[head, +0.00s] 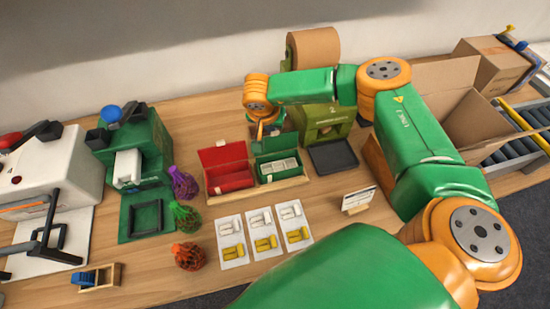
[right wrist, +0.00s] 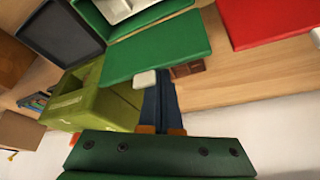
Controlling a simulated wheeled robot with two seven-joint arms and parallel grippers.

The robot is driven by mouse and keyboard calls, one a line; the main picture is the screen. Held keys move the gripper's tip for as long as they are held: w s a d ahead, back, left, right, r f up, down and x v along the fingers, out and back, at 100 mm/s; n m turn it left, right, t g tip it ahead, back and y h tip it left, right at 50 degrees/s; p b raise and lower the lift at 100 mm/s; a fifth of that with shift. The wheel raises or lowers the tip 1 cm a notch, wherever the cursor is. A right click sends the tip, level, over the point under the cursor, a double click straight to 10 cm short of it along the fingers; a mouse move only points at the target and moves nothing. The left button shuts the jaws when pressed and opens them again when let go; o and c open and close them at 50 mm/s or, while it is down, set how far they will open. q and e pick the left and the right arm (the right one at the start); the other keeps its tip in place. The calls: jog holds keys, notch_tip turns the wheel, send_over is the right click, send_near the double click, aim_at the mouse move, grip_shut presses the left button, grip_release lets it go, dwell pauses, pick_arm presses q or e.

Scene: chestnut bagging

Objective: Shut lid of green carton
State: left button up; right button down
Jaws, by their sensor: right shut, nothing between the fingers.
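The green carton (head: 279,169) sits in a wooden tray beside the red carton (head: 231,180). Its green lid (head: 274,144) stands open, raised at the back edge. In the right wrist view the lid (right wrist: 155,50) shows as a flat green panel with a small white tab (right wrist: 145,80) at its edge. My right gripper (head: 261,132) is shut and empty, just behind the green lid. In the right wrist view its fingers (right wrist: 164,82) reach close to the lid's edge; I cannot tell whether they touch. My left gripper is out of view.
The red carton's lid (head: 222,153) also stands open. An olive-green dispenser (head: 325,122) and a dark tray (head: 333,157) stand right of the cartons. White cards (head: 265,244) with sachets lie in front. Net bags (head: 186,218) stand at left.

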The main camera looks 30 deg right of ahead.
aim_at(276, 140)
jog(key=shift+s+a+p, duration=0.2)
jog(key=shift+s+p, duration=0.2)
jog(key=shift+s, duration=0.45)
jog(key=shift+s+a+p, duration=0.2)
jog(key=shift+s+p, duration=0.2)
jog(key=shift+s, duration=0.45)
notch_tip(276, 140, up, 7)
jog(key=p, duration=0.5)
jog(key=shift+r, duration=0.1)
